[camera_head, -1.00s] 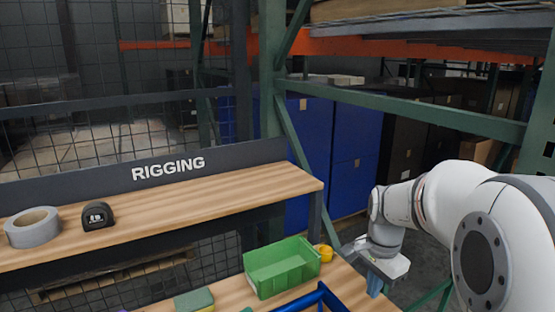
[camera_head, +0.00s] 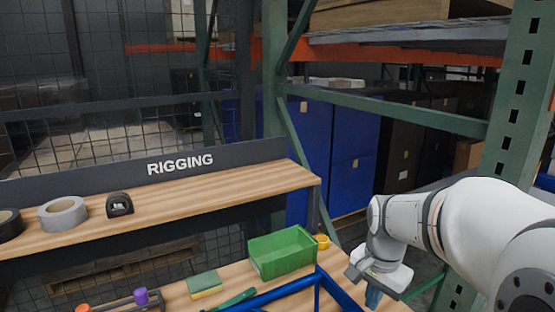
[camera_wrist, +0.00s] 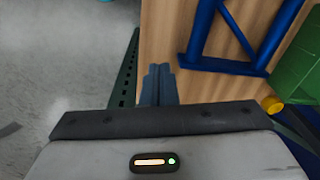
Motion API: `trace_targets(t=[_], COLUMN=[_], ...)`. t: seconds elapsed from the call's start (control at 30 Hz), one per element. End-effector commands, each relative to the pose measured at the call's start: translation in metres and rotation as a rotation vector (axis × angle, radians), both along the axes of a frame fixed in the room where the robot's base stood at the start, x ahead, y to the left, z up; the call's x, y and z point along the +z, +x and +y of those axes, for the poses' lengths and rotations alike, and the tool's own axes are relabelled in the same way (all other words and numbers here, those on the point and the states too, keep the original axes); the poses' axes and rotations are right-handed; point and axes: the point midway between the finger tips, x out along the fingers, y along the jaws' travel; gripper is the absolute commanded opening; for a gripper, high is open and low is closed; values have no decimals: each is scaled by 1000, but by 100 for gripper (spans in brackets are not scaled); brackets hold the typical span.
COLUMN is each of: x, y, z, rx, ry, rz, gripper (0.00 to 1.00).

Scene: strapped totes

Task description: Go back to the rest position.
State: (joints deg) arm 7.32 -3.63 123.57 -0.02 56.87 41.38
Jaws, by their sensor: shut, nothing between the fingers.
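My gripper (camera_head: 373,298) hangs at the right end of the wooden worktop in the head view, pointing down. In the wrist view my gripper (camera_wrist: 158,72) shows its two blue-grey fingers side by side, shut and empty. They are above the worktop's edge, beside the grey floor. My white arm reaches in from the right of the head view.
A green bin (camera_head: 281,262), a yellow item (camera_head: 322,241), a blue frame (camera_head: 290,290) and a sponge (camera_head: 204,284) are on the worktop (camera_head: 235,272). Tape rolls and a tape measure (camera_head: 119,204) sit on the shelf (camera_head: 200,190). A green rack post (camera_head: 508,110) stands right.

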Motion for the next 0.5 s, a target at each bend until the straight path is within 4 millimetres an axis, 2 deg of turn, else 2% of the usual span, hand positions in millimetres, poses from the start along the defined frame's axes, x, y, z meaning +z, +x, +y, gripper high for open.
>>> trace_targets(t=[0.03,0.27,0.5], x=[9,33,52], y=[-7,-46,-100], z=[4,23,42], rx=[46,321,706], ry=[-4,-32,-87], rz=[-12,-63,-132], gripper=[0,0,0])
